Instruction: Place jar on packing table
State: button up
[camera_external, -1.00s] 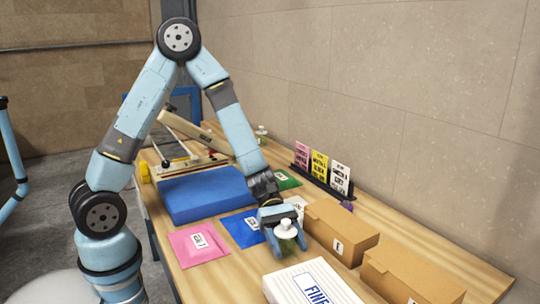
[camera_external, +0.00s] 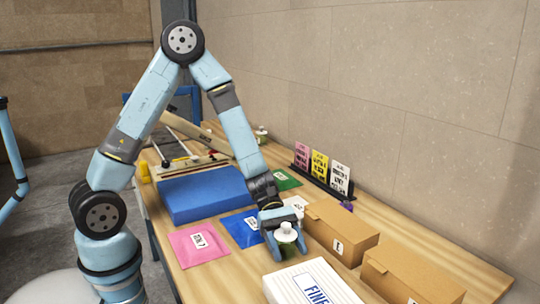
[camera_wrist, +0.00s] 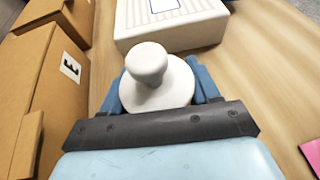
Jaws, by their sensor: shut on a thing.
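The jar (camera_external: 287,235) has a white knobbed lid and a greenish body, and it is upright. My gripper (camera_external: 287,246) is shut on it, with one blue finger on each side. In the wrist view the jar's white lid (camera_wrist: 156,80) sits between the two fingers (camera_wrist: 157,90), and its body is hidden below the lid. The jar is low over the wooden table (camera_external: 215,275), between the white box and the blue packet. I cannot tell whether its base touches the table.
A white box (camera_external: 310,285) lies just in front of the jar. Cardboard boxes (camera_external: 340,233) stand to the right. A blue packet (camera_external: 243,228), a pink packet (camera_external: 199,243) and a blue pad (camera_external: 205,193) lie to the left. Card holders (camera_external: 320,170) stand behind.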

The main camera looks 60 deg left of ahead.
jog(key=shift+f, duration=0.25)
jog(key=o, duration=1.2)
jog(key=v, duration=1.4)
